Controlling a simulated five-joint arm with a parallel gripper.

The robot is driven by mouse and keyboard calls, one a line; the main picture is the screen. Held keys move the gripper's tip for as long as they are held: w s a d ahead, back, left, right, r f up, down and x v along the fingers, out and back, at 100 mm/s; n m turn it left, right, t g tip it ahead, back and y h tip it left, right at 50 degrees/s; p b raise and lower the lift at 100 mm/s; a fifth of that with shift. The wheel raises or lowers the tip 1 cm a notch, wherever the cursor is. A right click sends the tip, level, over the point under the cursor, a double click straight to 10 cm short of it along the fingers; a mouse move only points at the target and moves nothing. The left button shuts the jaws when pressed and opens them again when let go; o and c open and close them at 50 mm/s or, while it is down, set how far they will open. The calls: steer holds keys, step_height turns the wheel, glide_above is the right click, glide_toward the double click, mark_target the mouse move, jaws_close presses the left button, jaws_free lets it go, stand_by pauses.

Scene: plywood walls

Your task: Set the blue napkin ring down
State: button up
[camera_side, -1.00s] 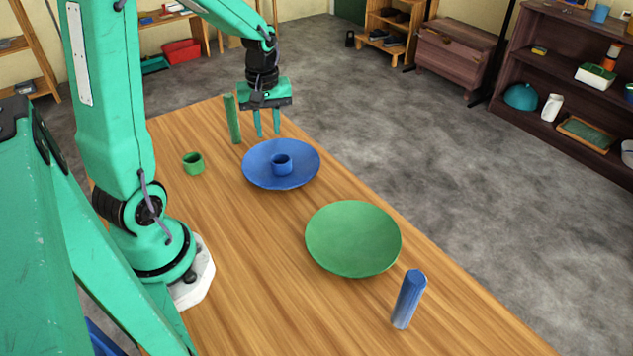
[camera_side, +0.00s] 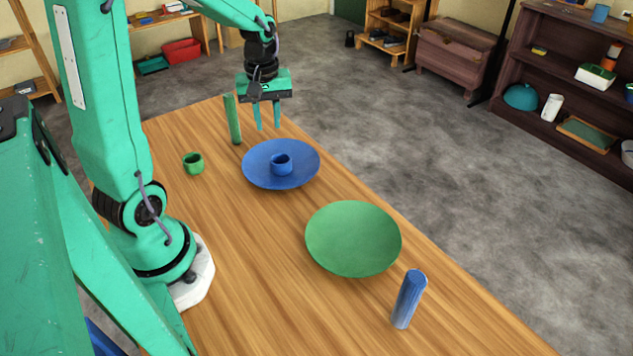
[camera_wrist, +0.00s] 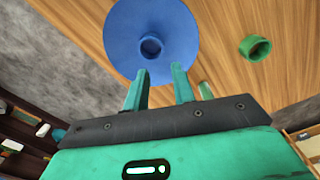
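The blue napkin ring (camera_side: 281,163) sits in the middle of the blue plate (camera_side: 258,177) on the wooden table. In the wrist view the ring (camera_wrist: 151,46) lies on the blue plate (camera_wrist: 122,38), beyond the fingertips. My gripper (camera_side: 267,129) is above the table's far end, behind and above the plate, clear of the ring. Its two fingers are apart with nothing between them, as the wrist view of my gripper (camera_wrist: 161,72) also shows.
A green ring (camera_side: 193,164) stands left of the blue plate. A green post (camera_side: 232,120) stands close to my gripper. A green plate (camera_side: 353,238) and a blue post (camera_side: 408,299) are towards the near right.

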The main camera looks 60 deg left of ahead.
steer(key=s+d+r+m+t, duration=0.2)
steer(key=s+d+r+m, duration=0.2)
steer(key=d+r+m, duration=0.1)
steer(key=s+d+r+m+t, duration=0.3)
steer(key=s+d+r+m, duration=0.2)
steer(key=d+m, duration=0.3)
steer(key=shift+s+d+r, duration=0.2)
steer(key=shift+d+r, duration=0.3)
steer(key=shift+d, duration=0.15)
